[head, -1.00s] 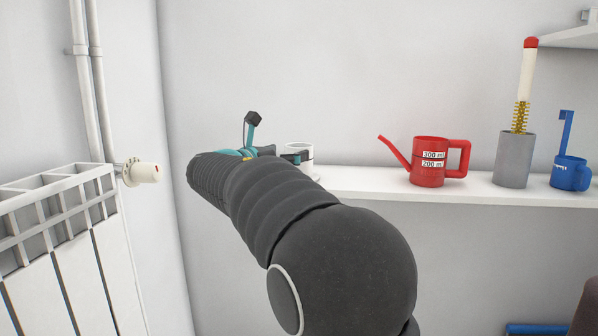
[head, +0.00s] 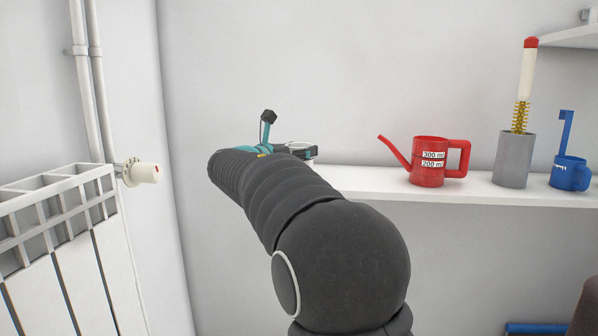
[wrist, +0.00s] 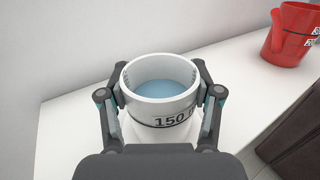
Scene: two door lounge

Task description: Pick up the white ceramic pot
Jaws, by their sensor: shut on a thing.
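The white ceramic pot (wrist: 160,112) stands between the two fingers of my gripper (wrist: 160,105) in the wrist view. My gripper is shut on it, one finger on each side. The pot is upright, has a dark ring and the mark "150" on its front, and shows a blue surface inside. In the head view only the rim of the pot (head: 300,146) shows behind my gripper (head: 300,152); my arm hides most of it. I cannot tell whether its base touches the shelf.
The white shelf (head: 380,182) runs along the wall. A red watering can (head: 428,162) stands to the right of the pot. Farther right are a grey holder (head: 514,160) with a brush and a blue cup (head: 569,174). A radiator (head: 60,240) with a valve stands at left.

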